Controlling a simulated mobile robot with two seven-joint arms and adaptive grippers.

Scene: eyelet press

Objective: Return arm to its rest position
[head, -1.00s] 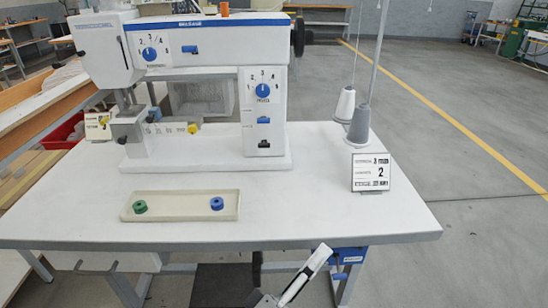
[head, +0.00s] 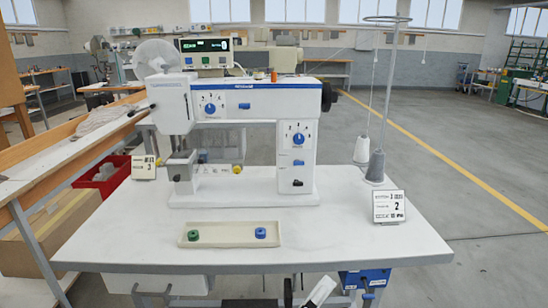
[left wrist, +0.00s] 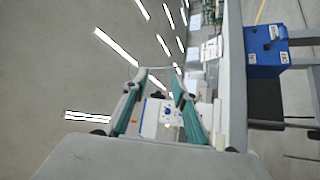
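My left gripper (head: 303,290) shows only in part at the bottom edge of the head view, in front of the table's front edge. In the left wrist view its two teal-padded fingers (left wrist: 158,76) stand apart with nothing between them. The white and blue eyelet press (head: 250,100) stands on the white table (head: 340,235), clear of the gripper. A shallow cream tray (head: 228,236) in front of it holds a green ring-shaped piece (head: 193,235) and a blue one (head: 261,233). My right gripper is in neither view.
A number 2 sign (head: 388,206) and thread cones (head: 375,167) under a tall stand are at the table's right. A number 3 sign (head: 144,167) and a red bin (head: 104,177) are at the left. A blue box (head: 364,278) hangs under the front edge. The floor at right is clear.

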